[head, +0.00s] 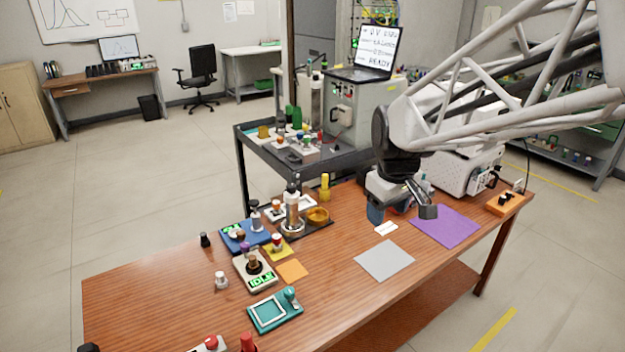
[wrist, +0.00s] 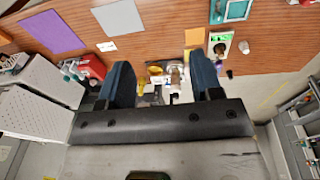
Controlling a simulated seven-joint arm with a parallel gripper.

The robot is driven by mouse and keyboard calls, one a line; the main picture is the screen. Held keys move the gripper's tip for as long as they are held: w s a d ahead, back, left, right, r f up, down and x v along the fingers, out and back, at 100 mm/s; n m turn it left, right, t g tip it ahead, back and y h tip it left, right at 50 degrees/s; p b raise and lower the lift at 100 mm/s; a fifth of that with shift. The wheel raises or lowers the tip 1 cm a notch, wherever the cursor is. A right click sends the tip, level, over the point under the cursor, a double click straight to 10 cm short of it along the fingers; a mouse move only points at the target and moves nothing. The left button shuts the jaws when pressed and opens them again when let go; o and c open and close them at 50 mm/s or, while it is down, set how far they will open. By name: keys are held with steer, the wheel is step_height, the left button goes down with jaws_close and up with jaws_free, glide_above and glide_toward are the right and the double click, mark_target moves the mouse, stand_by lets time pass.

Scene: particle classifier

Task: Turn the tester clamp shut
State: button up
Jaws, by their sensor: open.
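A small light tester unit (head: 256,271) with a green-lit display and a dark round part topped by a brown knob stands on the wooden table; it also shows in the wrist view (wrist: 220,46). A teal device (head: 274,312) with a pale square frame and a rounded knob at its corner lies in front of it; part of it shows in the wrist view (wrist: 235,10). I cannot tell for sure which of them carries the tester clamp. My gripper (head: 402,208) is open and empty above the table's right part, well right of both. Its two dark blue fingers (wrist: 161,76) are wide apart.
A purple mat (head: 444,227) and a grey mat (head: 385,260) lie flat near my gripper. A black tray (head: 318,228) with a metal cylinder and an amber dish stands left of it. Small knobs and a blue device (head: 243,237) crowd the left. The front middle is clear.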

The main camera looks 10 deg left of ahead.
steer(key=w+a+f+n, duration=0.3)
steer(key=w+a+f, duration=0.1)
steer(key=w+a, duration=0.45)
steer(key=n+g, duration=0.2)
steer(key=n, duration=0.8)
glide_above(245, 244)
step_height(245, 244, down, 20)
steer(key=shift+d+r, duration=0.1)
steer(key=shift+f, duration=0.25)
steer(key=shift+w+f, duration=0.1)
steer(key=shift+f, duration=3.65)
steer(key=c, duration=0.9)
